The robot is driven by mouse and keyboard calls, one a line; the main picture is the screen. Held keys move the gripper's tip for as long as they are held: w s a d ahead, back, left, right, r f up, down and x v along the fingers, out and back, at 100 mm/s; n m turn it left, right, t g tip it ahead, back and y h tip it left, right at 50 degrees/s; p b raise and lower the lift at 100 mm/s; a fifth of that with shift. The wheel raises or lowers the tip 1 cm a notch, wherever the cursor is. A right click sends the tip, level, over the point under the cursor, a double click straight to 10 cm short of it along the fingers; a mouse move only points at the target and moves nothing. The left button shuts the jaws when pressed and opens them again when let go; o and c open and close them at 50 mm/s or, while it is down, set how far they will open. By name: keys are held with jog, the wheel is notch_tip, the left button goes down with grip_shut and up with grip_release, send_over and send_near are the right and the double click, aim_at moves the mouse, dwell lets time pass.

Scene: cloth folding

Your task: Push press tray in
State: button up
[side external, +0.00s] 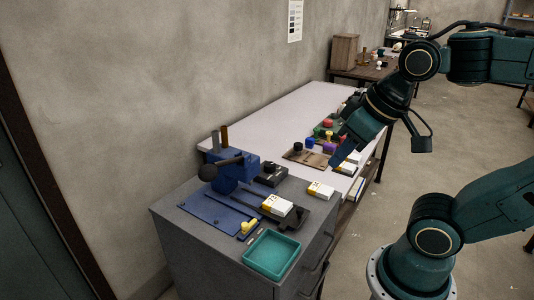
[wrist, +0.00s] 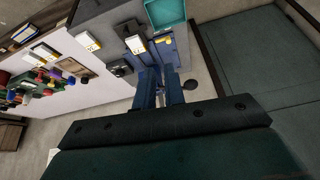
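The blue press (side external: 236,172) with its dark lever and round knob stands on the grey cabinet. The press tray (side external: 304,214) looks like a dark flat piece on the front right of the press and carries a white-and-yellow box (side external: 277,205). That box also shows in the wrist view (wrist: 136,44). My gripper (side external: 337,160) is up and to the right of the press, pointing down, with nothing in it. In the wrist view its two blue fingers (wrist: 159,70) have a gap between them and hide part of the press.
A teal open bin (side external: 247,262) sits at the cabinet's front edge. Another white-and-yellow box (side external: 320,190) and a dark block (side external: 270,175) lie near the press. Several coloured stamps (side external: 327,135) stand on the white table behind. A wall is at the left.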

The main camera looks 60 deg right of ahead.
jog(key=shift+w+d+f+m, duration=0.1)
jog(key=shift+w+d+m, duration=0.2)
jog(key=shift+m, duration=0.3)
grip_shut()
jog(key=w+d+f+m+g, duration=0.3)
jog(key=d+f+m, duration=0.1)
jog(key=m, duration=0.5)
jog(key=w+d+f+m+g+h, duration=0.1)
jog(key=w+d+f+m+g, duration=0.2)
jog(key=f+m, duration=0.4)
jog(key=w+d+f+m+g, duration=0.3)
jog(key=w+d+f+m, duration=0.1)
jog(key=m, duration=0.8)
jog(key=shift+d+f+h, duration=0.4)
jog(key=shift+d+f, duration=0.2)
jog(key=shift+f, duration=0.35)
jog(key=x, duration=0.9)
jog(key=shift+s+f, duration=0.1)
jog(key=shift+f, duration=0.45)
jog(key=shift+w+a, duration=0.4)
jog(key=shift+w, duration=0.45)
jog(key=shift+w+a, duration=0.45)
jog(key=shift+w, duration=0.45)
